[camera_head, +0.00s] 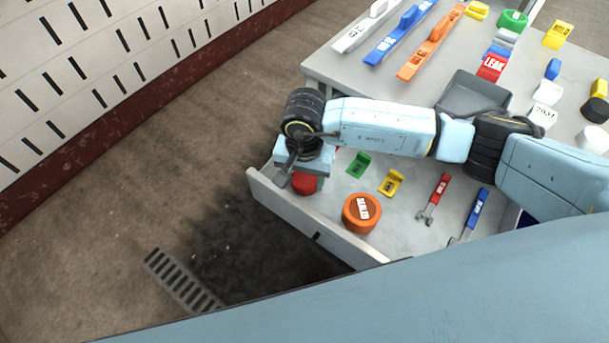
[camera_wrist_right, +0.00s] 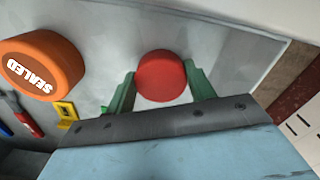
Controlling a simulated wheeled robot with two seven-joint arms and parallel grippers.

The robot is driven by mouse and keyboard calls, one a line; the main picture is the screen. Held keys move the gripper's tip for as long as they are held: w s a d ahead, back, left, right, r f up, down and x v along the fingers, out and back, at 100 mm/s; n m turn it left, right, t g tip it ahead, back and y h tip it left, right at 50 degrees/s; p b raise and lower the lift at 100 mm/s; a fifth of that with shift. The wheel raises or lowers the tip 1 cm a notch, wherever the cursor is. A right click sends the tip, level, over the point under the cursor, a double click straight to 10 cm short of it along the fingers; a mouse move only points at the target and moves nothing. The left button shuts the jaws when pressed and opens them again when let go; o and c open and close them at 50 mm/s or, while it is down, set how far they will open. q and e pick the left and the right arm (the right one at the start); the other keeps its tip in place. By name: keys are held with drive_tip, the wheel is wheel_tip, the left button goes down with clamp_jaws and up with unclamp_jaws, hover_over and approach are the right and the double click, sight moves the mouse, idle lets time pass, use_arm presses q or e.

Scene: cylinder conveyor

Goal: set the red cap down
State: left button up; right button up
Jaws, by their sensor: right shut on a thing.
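The red cap (camera_wrist_right: 161,76) sits between the two green fingers of my right gripper (camera_wrist_right: 160,90) in the right wrist view. The fingers are shut on its sides. In the head view the red cap (camera_head: 305,183) shows below my right gripper (camera_head: 298,172), which partly covers it. It is inside the open drawer (camera_head: 312,238), near the drawer's left end. I cannot tell whether it touches the drawer floor. My left gripper is not in view.
An orange cap marked SEALED (camera_head: 362,212) lies in the drawer beside the red cap. A green piece (camera_head: 359,165), a yellow piece (camera_head: 392,183), a red wrench (camera_head: 434,198) and a blue wrench (camera_head: 471,214) lie farther right. A grey tray (camera_head: 462,95) and several items occupy the tabletop.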

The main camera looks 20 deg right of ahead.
sight(304, 179)
drive_tip(key=shift+f, duration=0.1)
drive_tip(key=o, duration=1)
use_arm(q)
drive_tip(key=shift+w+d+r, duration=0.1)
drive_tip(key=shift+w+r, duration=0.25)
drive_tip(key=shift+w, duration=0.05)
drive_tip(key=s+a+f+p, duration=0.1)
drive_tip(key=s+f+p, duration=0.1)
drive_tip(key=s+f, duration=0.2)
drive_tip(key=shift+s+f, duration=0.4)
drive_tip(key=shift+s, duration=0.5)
use_arm(e)
wheel_tip(304, 179, up, 12)
drive_tip(key=shift+r, duration=0.15)
